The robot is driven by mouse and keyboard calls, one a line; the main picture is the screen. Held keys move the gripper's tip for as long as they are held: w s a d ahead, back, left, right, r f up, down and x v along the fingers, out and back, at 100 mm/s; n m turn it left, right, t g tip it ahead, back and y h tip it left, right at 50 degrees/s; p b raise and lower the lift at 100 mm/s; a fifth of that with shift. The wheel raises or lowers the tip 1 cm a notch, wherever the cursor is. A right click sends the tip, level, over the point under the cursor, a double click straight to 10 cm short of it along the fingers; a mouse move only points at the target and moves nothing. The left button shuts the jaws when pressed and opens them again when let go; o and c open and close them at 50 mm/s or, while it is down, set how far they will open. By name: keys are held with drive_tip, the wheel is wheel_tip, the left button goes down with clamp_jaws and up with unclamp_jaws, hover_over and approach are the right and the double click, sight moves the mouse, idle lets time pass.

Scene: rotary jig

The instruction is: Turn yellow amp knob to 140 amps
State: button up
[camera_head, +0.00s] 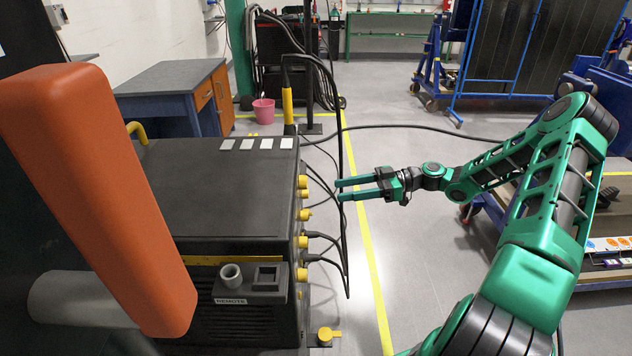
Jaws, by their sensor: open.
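A black welding machine (215,190) stands at the left centre. Several yellow knobs and fittings line its right-hand face, seen edge-on, such as an upper yellow knob (302,182) and a lower one (301,274). I cannot tell which one is the amp knob, and its scale is not readable. My gripper (339,190) is open and empty. Its two green fingers point left toward the upper yellow knobs, apart from them in the picture, with a black cable crossing near the fingertips.
Black cables (338,240) hang along the machine's right face. A large orange bar (100,200) blocks the near left. A yellow-handled torch (288,108) stands behind the machine. A desk (170,90) and a pink bucket (263,111) are farther back. Grey floor lies open beneath my arm.

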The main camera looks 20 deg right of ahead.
drive_tip(key=w+d+r+t+y, duration=0.1)
drive_tip(key=t, duration=0.1)
approach(303, 182)
drive_tip(key=w+a+f, duration=0.1)
drive_tip(key=w+a, duration=0.3)
drive_tip(key=a, duration=0.2)
drive_tip(key=shift+n, duration=0.3)
